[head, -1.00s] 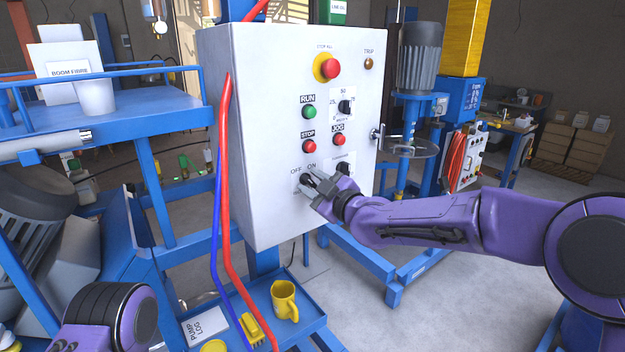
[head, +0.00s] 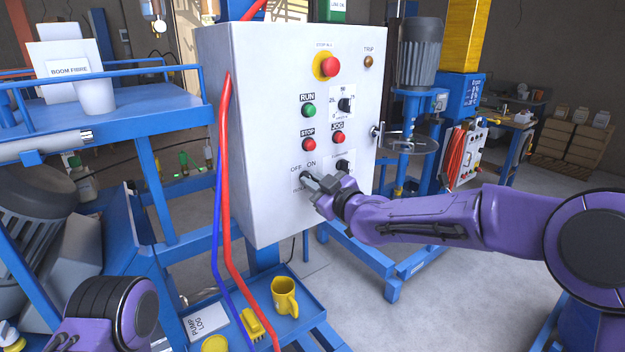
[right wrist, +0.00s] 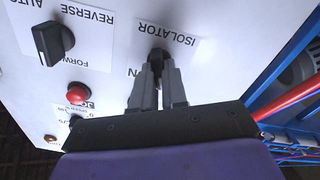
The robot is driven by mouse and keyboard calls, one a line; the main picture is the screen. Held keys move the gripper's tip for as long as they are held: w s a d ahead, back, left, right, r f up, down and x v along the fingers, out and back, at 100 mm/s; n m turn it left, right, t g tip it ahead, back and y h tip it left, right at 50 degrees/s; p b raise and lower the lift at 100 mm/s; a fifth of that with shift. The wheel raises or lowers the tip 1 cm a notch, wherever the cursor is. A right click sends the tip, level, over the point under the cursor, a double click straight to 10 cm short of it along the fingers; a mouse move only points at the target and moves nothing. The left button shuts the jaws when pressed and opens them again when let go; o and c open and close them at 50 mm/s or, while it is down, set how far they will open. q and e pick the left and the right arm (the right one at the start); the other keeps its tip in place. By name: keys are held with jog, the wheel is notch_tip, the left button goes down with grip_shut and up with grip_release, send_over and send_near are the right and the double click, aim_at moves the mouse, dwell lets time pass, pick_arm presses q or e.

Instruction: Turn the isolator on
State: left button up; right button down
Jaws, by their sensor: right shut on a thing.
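The isolator knob (head: 306,176) is a small black rotary knob low on the front of the white control cabinet (head: 240,150). OFF is printed at its upper left and ON above it. My right gripper (head: 314,182) is shut on the knob, its fingers facing the panel. In the right wrist view, the knob (right wrist: 158,54) sits at the fingertips (right wrist: 158,72), below the upside-down ISOLATOR label. The fingers partly cover the knob, so I cannot tell its exact pointing direction. My left arm shows at the bottom left, its gripper out of frame.
A second black knob (head: 343,165) sits just right of my gripper. STOP (head: 309,145), JOG (head: 338,138) and RUN (head: 308,110) buttons are above, with a red emergency stop (head: 330,66). Red and blue hoses (head: 226,200) hang at the left.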

jog(key=shift+d+f+m+p, duration=0.1)
jog(key=shift+m+p, duration=0.55)
jog(key=shift+m, duration=2.6)
jog(key=shift+d+f+m+p, duration=0.1)
jog(key=shift+m+p, duration=0.5)
jog(key=shift+m, duration=2.65)
jog(key=shift+a, duration=0.1)
jog(key=c, duration=1.2)
grip_release()
jog(key=shift+o, duration=0.2)
jog(key=shift+r, duration=0.1)
